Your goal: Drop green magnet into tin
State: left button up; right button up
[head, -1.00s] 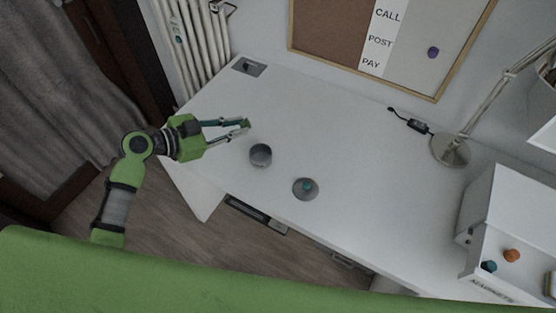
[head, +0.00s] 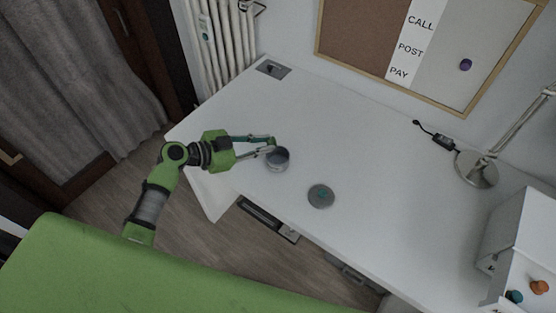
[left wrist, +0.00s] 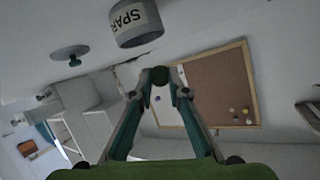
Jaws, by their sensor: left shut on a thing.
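A grey round tin (head: 278,163) stands open on the white desk. In the left wrist view the tin (left wrist: 137,30) shows a pale label reading "SPAR". My left gripper (head: 268,147) is shut on the green magnet (left wrist: 160,76), which sits between its fingertips. In the head view the fingertips are at the tin's upper left rim; whether they touch it I cannot tell. The tin's round grey lid (head: 321,200) with a teal knob lies apart on the desk, to the lower right of the tin. My right gripper is out of view.
A desk lamp (head: 477,170) and a white box (head: 515,235) with orange and teal knobs stand at the right. A framed board (head: 365,40) with a purple magnet (head: 466,65) is on the wall. The desk's middle is clear.

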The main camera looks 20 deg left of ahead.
pick_arm(q)
jog(key=o, duration=0.9)
jog(key=shift+c, duration=0.2)
jog(key=v, duration=1.2)
